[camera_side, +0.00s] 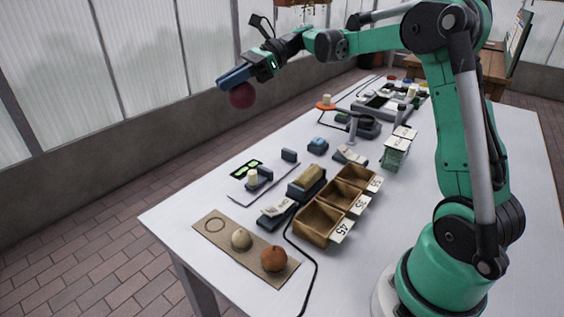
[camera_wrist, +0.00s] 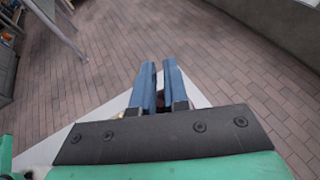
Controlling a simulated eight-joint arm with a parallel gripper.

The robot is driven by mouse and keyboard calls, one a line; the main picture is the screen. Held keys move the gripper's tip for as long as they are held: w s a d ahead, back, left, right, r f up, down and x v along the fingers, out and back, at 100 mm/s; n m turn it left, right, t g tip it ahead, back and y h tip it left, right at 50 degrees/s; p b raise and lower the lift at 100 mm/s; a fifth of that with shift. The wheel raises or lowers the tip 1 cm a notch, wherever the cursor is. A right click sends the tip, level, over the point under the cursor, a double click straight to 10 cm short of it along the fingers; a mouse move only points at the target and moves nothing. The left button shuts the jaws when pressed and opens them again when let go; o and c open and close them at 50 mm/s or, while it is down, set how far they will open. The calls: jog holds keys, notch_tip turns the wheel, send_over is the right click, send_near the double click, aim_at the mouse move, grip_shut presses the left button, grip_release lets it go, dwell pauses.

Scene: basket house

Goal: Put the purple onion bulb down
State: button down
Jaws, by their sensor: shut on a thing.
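The purple onion bulb (camera_side: 242,95) is a round dark red-purple ball in the side view. My gripper (camera_side: 234,78) is shut on it and holds it high, above the far left edge of the table. In the wrist view my gripper's two blue fingers (camera_wrist: 157,88) lie close together. Only a dark sliver shows between them there, and the bulb is mostly hidden. A brown board (camera_side: 222,243) lies at the table's near left corner. It has an empty drawn circle (camera_side: 214,225), a pale tan bulb (camera_side: 241,239) and an orange-brown bulb (camera_side: 273,259) in a row.
Three joined wooden bins (camera_side: 319,222) with number cards stand right of the board. A black cable runs between them and the board.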

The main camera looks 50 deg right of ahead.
jog(key=d+m+t+h, duration=0.2)
jog(key=d+m+t, duration=0.1)
jog(key=d, duration=0.7)
jog(key=f, duration=1.5)
jog(key=shift+s+a+f, duration=0.15)
jog(key=shift+a+f, duration=0.05)
jog(key=shift+f, duration=2.1)
jog(key=c, duration=1.3)
grip_release()
jog(key=shift+f, duration=0.1)
jog(key=o, duration=0.4)
